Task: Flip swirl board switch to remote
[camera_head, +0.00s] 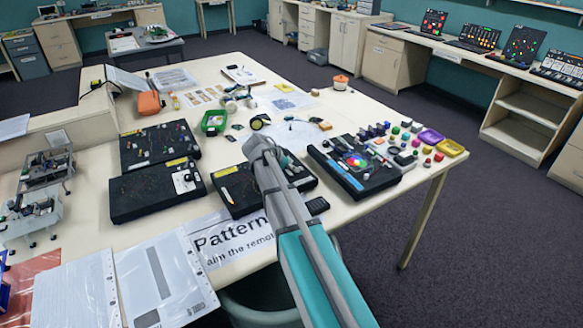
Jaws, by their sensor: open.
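Several black boards lie on the cream table. The right board (380,184) carries a round rainbow-coloured disc (357,161), but I cannot read its label or make out a switch. A front left board (150,206) has a white panel with a dark knob-like part. A back left board (150,150) has colourful small parts. I cannot tell for certain which is the swirl board. My arm reaches up over the middle board; its gripper is not visible.
Dark floor is open to the right.

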